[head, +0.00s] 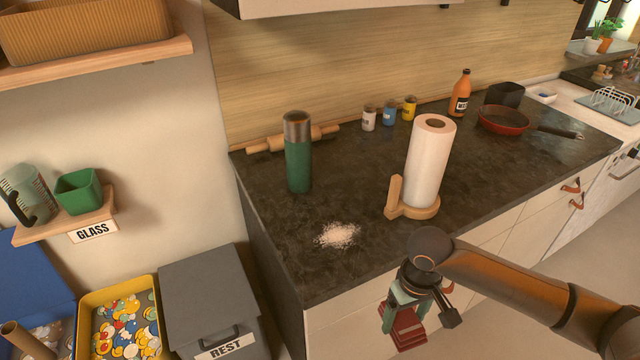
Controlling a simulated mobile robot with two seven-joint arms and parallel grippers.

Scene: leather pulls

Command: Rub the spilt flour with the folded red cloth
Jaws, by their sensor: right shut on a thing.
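The spilt flour (338,235) is a small white patch on the dark countertop (275,220), near its front left part. My right gripper (400,306) is in front of the counter's front edge, to the lower right of the flour. It is shut on the folded red cloth (405,327), which hangs below the fingers, apart from the flour. Part of the cloth is hidden by the gripper. My left gripper is not in view.
A paper towel roll (428,165) on a wooden holder stands right of the flour. A green flask (298,155) stands behind it. A rolling pin (265,144), small jars, a bottle (460,95) and a red pan (502,121) are farther back. Counter around the flour is clear.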

